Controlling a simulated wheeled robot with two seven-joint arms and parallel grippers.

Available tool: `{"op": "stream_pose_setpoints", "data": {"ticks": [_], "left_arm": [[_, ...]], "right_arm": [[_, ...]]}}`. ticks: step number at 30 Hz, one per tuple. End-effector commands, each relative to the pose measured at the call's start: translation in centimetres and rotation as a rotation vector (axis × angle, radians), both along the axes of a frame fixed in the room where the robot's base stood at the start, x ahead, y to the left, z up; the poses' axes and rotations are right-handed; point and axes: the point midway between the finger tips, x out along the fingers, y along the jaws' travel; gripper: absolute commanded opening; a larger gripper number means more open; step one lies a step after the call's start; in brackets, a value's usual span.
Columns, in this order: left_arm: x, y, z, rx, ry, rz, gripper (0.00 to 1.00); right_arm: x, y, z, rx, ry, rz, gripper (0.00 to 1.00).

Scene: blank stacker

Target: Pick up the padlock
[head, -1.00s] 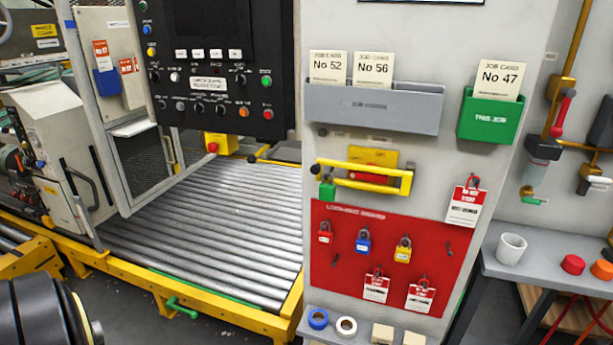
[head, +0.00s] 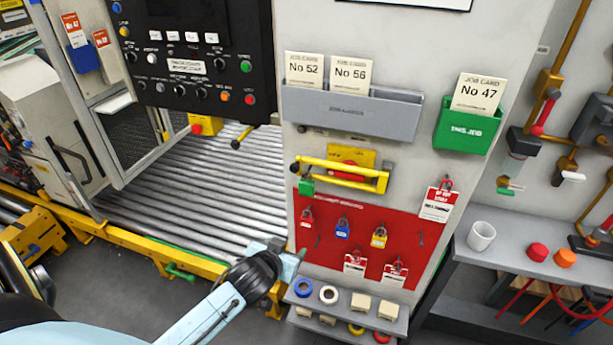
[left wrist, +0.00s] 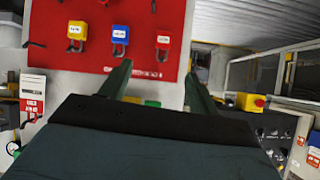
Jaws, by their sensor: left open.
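The red lockout board (head: 330,262) hangs on the grey panel. On it hang a red padlock (head: 307,217), a blue padlock (head: 342,230) and a yellow padlock (head: 379,238). My left gripper (head: 293,260) is at the board's lower left, below the red padlock. In the left wrist view, which shows the board turned over, the left gripper (left wrist: 157,78) is open and empty. The yellow padlock (left wrist: 75,32), blue padlock (left wrist: 120,38) and red padlock (left wrist: 163,40) show beyond its fingers, apart from them. My right gripper is not in view.
A small shelf (head: 340,312) with tape rolls and blocks stands below the board. A yellow bar (head: 345,172) with a green lock (head: 306,187) sits above it. Red-and-white tags (head: 395,273) hang low on the board. A grey bench (head: 520,262) stands at the right.

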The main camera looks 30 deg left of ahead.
Motion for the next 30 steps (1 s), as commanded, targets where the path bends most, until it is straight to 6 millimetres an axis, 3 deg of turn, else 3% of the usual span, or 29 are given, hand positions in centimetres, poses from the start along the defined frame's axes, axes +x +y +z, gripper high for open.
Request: {"op": "stream_pose_setpoints", "data": {"ticks": [1,3,6,9,21,30], "left_arm": [[0.6,0.0,4.3,-0.007,-0.055,0.013,0.62],[0.9,0.1,8.2,-0.017,-0.114,0.031,0.62],[1.1,0.1,11.9,-0.028,-0.170,0.048,0.62],[1.3,0.2,13.5,-0.033,-0.198,0.057,0.62],[7.0,1.5,11.4,-0.035,-0.205,0.058,0.62],[8.8,2.0,10.6,-0.036,-0.204,0.058,0.62]], "right_arm": [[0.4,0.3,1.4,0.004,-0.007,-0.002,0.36],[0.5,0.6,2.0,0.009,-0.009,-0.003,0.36],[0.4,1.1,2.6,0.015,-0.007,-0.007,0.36],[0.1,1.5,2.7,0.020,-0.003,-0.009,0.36],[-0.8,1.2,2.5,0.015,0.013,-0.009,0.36],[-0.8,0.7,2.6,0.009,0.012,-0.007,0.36]]}}
